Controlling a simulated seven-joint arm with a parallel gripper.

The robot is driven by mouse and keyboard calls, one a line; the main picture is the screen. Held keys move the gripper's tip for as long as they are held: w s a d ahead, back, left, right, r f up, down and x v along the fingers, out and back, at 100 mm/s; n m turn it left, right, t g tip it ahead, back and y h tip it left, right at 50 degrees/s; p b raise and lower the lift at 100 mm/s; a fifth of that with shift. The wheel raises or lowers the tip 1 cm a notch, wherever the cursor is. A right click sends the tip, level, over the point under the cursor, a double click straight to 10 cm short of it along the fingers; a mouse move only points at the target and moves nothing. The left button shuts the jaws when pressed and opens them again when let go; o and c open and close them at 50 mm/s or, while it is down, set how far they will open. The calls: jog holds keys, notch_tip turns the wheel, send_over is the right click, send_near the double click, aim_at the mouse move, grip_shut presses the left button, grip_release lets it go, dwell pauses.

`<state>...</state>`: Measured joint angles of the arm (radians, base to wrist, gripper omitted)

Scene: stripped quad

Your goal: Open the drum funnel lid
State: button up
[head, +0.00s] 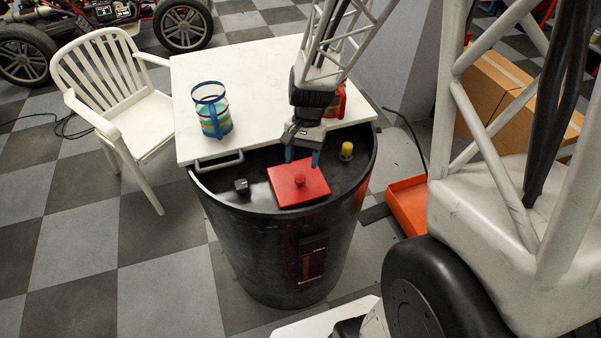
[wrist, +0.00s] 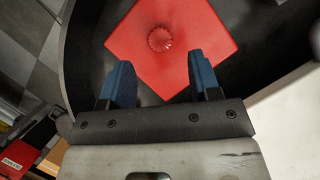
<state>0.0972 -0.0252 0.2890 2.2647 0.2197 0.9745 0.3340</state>
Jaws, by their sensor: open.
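The funnel lid (head: 287,193) is a red square plate with a round red knob (head: 299,180) in its middle. It lies flat on top of the black drum (head: 330,225) in the head view. In the wrist view the lid (wrist: 190,65) and its ribbed knob (wrist: 160,39) show ahead of the fingers. My gripper (head: 302,157) is above the drum at the lid's far edge, pointing down. In the wrist view its blue fingers (wrist: 160,75) are apart with nothing between them, and the knob lies beyond the tips. I cannot tell whether the fingers touch the lid.
A white board (head: 255,75) covers the drum's far part, bearing a blue-framed jar (head: 210,112) and a red object (head: 338,102) partly behind my gripper. A yellow cap (head: 346,150) and a small black fitting (head: 241,186) stand on the drum top. A white chair (head: 115,90) is left.

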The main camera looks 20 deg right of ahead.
aim_at(300, 177)
jog(key=shift+x, duration=2.4)
jog(key=shift+c, duration=0.3)
grip_shut()
